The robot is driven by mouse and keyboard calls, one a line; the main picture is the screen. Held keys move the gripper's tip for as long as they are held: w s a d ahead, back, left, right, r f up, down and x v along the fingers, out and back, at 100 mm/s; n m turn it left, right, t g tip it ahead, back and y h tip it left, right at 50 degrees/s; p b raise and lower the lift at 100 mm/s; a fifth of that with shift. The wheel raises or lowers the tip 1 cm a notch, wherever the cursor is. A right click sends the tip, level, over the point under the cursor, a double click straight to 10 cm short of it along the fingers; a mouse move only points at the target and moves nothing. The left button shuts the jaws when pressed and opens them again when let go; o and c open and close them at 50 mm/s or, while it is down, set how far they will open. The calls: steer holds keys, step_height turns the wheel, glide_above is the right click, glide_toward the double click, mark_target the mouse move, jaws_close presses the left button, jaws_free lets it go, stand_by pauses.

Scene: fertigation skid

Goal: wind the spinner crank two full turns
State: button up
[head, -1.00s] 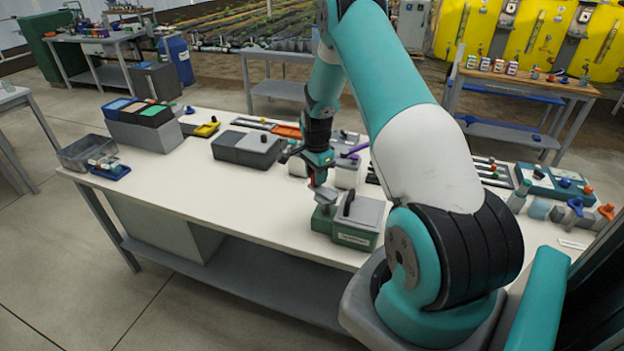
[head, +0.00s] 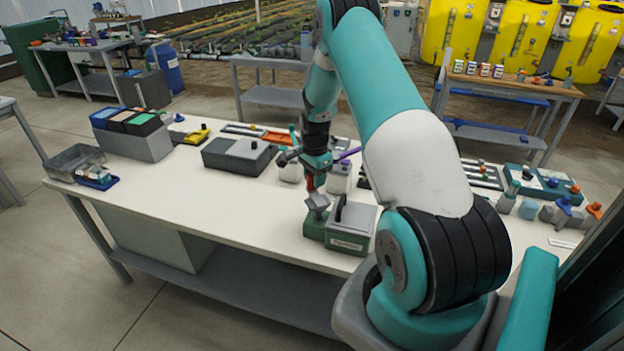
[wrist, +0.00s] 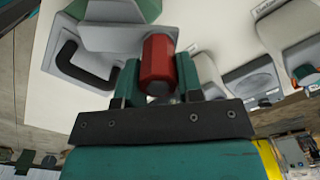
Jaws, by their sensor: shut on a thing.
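The spinner crank's red grip (wrist: 158,62) stands between my gripper's fingers (wrist: 158,88) in the wrist view, with a finger on each side. My gripper (head: 311,180) is shut on this red grip. In the head view, the grip shows just above a grey crank piece (head: 317,204). That piece sits over the left end of a green box (head: 347,243) with a label on its front. Beside it on the box is a grey block (head: 358,217) with a black handle (head: 340,208). The crank's pivot is hidden.
The white bench (head: 215,210) is clear at the front left. A grey box (head: 238,155) stands behind, left of my gripper. White containers (head: 339,178) stand close behind my gripper. Knobs and fittings (head: 563,208) line the right end. A metal tray (head: 75,160) is far left.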

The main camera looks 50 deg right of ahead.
steer(key=o, duration=0.5)
steer(key=s, duration=0.1)
steer(key=s+d, duration=0.1)
steer(key=shift+s, duration=0.35)
steer(key=shift+a, duration=0.1)
steer(key=c, duration=0.5)
steer(key=shift+s, duration=0.9)
steer(key=shift+c, duration=0.3)
steer(key=shift+o, duration=0.2)
steer(key=shift+s+a+p, duration=0.1)
steer(key=shift+s+p, duration=0.25)
steer(key=shift+s, duration=0.65)
steer(key=shift+s+a, duration=0.4)
steer(key=shift+a, duration=0.2)
steer(key=shift+s+a, duration=0.35)
steer(key=shift+a, duration=0.2)
